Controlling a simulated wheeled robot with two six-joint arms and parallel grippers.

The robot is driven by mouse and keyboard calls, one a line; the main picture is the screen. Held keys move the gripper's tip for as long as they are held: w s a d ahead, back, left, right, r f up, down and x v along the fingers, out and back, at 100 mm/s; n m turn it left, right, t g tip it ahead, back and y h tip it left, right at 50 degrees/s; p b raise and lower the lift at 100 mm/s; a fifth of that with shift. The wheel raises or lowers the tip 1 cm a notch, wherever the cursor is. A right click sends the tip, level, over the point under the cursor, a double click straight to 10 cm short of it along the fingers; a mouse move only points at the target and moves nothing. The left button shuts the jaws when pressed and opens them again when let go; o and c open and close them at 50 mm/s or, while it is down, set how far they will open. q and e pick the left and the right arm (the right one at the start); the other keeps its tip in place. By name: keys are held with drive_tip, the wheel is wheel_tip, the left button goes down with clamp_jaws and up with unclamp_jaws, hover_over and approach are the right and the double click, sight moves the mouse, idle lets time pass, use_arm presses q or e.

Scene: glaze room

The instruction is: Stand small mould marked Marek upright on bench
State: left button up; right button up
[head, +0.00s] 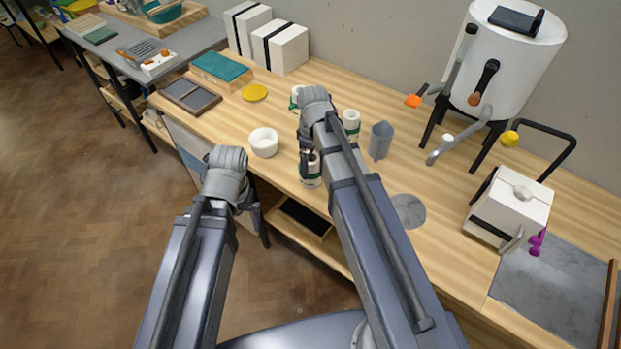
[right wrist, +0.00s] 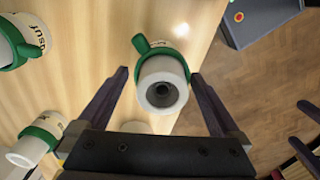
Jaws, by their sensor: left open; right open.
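Several white cylindrical moulds with green bands stand on the wooden bench (head: 385,185). One mould (head: 311,180) is at the bench's front edge by my right gripper (head: 309,157), and another (head: 351,120) is farther back. A third (head: 295,98) is partly hidden behind my right arm. In the right wrist view, a mould (right wrist: 162,66) with a dark hole facing the camera lies between the open, empty fingers of the gripper (right wrist: 159,76). Lettering on the moulds is partial, so I cannot tell which reads Marek. My left gripper (head: 252,212) is open off the bench's front, mostly hidden.
A white bowl (head: 264,141) and a grey jug (head: 381,140) stand near the moulds. A grey disc (head: 408,210) lies to the right. A white urn (head: 515,60) and a white box (head: 508,208) occupy the right side. White blocks (head: 280,48) stand at the back.

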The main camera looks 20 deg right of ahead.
drive_tip(key=shift+a+f+b, duration=0.15)
drive_tip(key=shift+f+b, duration=2.45)
drive_tip(key=shift+f, duration=0.3)
drive_tip(key=shift+r, duration=0.1)
drive_tip(key=c, duration=1.5)
